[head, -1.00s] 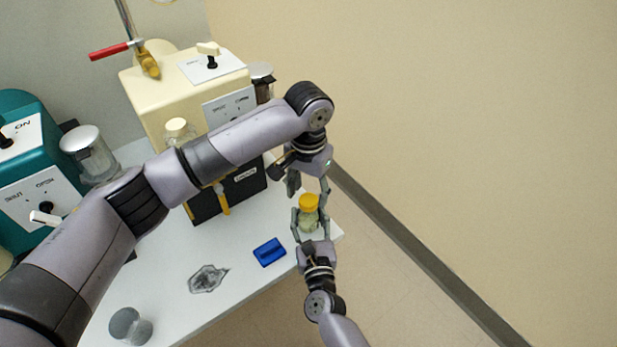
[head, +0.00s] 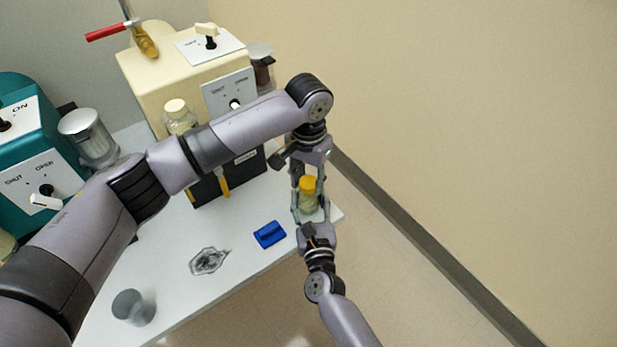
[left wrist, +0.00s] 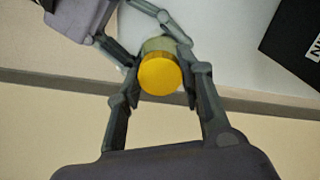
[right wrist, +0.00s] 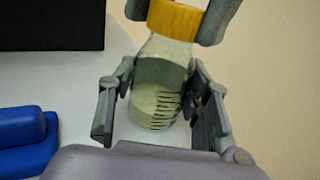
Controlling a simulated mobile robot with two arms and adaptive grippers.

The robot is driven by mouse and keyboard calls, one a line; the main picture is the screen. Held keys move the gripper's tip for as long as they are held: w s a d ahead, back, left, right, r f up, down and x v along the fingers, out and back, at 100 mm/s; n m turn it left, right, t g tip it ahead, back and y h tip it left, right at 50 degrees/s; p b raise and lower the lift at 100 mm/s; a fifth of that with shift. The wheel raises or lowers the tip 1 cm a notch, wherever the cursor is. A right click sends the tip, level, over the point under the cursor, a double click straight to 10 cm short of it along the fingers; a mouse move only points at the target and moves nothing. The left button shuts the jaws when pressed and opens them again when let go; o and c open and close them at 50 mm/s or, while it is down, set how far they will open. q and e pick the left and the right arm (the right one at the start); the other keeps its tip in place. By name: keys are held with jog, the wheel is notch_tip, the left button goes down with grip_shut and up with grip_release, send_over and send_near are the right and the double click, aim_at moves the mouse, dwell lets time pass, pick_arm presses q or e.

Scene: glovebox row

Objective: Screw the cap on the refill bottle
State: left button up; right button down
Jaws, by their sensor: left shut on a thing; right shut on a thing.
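The yellow cap (head: 308,185) sits on top of the bottle. My left gripper (head: 308,180) comes from above and is shut on the cap, with one finger on each side. In the left wrist view the cap (left wrist: 160,75) shows from above and hides most of the bottle. The right wrist view shows the cap (right wrist: 175,18) on the bottle's neck (right wrist: 158,90); the thread is hidden.
A cream machine (head: 160,84) and a teal machine (head: 30,150) stand behind. Beyond the table's right edge is open floor.

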pick_arm(q)
jog(key=c, duration=0.5)
jog(key=shift+o, duration=0.2)
jog(key=o, duration=1.4)
notch_tip(320, 180, up, 12)
pick_arm(e)
jog(key=c, duration=0.8)
grip_release()
jog(key=shift+o, duration=0.2)
